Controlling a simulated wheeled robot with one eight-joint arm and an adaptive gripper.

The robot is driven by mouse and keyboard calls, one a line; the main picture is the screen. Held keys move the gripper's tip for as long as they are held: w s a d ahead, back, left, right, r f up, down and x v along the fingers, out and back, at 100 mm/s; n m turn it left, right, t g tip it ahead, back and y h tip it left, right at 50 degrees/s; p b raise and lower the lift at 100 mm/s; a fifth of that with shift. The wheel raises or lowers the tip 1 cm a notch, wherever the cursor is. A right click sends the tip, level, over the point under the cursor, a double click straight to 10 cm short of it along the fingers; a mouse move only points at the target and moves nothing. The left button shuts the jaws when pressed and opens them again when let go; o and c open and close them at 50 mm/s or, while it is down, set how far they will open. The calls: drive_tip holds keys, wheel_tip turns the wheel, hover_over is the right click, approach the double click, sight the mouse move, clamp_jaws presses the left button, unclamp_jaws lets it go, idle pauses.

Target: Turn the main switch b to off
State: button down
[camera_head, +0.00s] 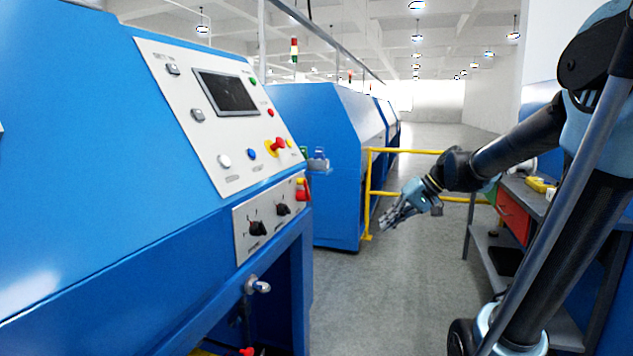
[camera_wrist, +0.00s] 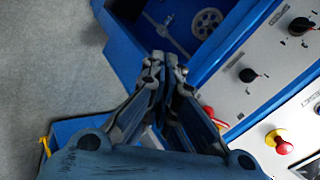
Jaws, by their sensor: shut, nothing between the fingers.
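Two black rotary knobs sit on the lower light panel of the near blue machine: a left knob (camera_head: 258,228) and a right knob (camera_head: 283,209). Their labels are too small to read, so I cannot tell which is main switch b. In the wrist view the right knob (camera_wrist: 248,75) is nearer my fingers, and the left knob (camera_wrist: 300,26) is at the upper right. My gripper (camera_head: 388,225) is shut and empty, in free air over the aisle right of the panel. Its fingertips (camera_wrist: 166,62) point up the wrist view, apart from both knobs.
A red emergency button (camera_head: 302,192) juts out beside the right knob. Above is a sloped panel (camera_head: 215,160) with buttons and a screen. A yellow rail (camera_head: 368,195) stands behind my gripper, and a workbench (camera_head: 530,200) at the right. The grey floor between is clear.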

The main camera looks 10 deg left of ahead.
drive_tip(key=w+a+r+n+g+y, duration=0.2)
drive_tip(key=w+a+r+y, duration=0.2)
drive_tip(key=w+a+r, duration=0.35)
drive_tip(key=w+a+r+n+g+y, duration=0.1)
drive_tip(key=w+a+r+y, duration=0.3)
drive_tip(key=w+a, duration=0.55)
hover_over(303, 191)
drive_tip(key=w+d, duration=0.3)
drive_tip(key=d, duration=0.1)
wheel_tip(303, 191, down, 2)
drive_tip(key=shift+s+d+f, duration=0.1)
drive_tip(key=shift+s+f, duration=0.6)
drive_tip(key=shift+s, duration=0.1)
drive_tip(key=shift+n, duration=0.3)
drive_tip(key=shift+s+n+t, duration=0.3)
drive_tip(key=shift+s+n, duration=0.8)
drive_tip(key=shift+s, duration=0.05)
